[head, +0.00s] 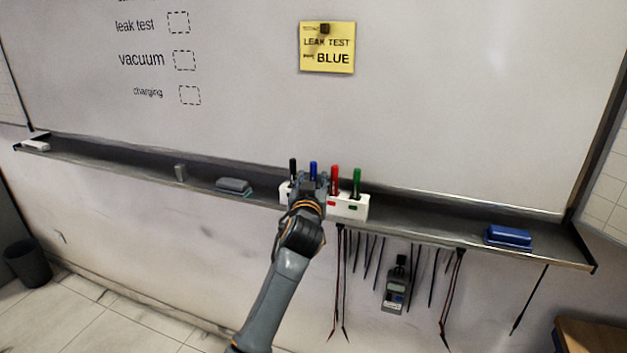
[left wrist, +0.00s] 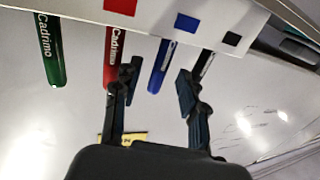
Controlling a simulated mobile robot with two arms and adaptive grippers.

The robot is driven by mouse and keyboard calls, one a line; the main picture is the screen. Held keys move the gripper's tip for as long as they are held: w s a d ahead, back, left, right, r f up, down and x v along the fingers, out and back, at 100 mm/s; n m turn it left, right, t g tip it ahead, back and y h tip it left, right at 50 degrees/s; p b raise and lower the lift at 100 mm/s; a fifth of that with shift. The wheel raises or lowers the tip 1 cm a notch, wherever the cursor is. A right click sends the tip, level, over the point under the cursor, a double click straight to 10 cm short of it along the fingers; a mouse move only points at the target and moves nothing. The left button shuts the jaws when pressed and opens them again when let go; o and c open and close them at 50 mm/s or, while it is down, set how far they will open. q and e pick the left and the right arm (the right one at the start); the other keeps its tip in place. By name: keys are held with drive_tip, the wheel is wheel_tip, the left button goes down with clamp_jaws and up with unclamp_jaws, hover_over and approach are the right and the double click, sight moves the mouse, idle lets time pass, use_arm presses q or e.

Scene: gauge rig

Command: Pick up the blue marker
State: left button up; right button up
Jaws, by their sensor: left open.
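The blue marker (head: 313,171) stands upright in a white holder (head: 350,207) on the board's tray, between a black marker (head: 293,168) and a red marker (head: 334,180). My left gripper (head: 312,186) is in front of the holder and hides part of it and the blue marker's lower part. In the left wrist view, which is upside down, my open left gripper (left wrist: 157,82) has one finger on each side of the blue marker (left wrist: 160,66). One finger overlaps the red marker (left wrist: 110,50) in that picture. Contact cannot be told. My right gripper is not in view.
A green marker (head: 356,183) stands at the holder's right end. The tray also bears a grey eraser (head: 233,186) and a blue eraser (head: 508,237). A meter (head: 396,287) and several cables hang below. A yellow note (head: 327,47) reads "LEAK TEST BLUE".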

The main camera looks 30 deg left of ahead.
sight(313, 176)
use_arm(q)
drive_tip(key=shift+x, duration=1.55)
drive_tip(key=shift+c, duration=0.3)
clamp_jaws()
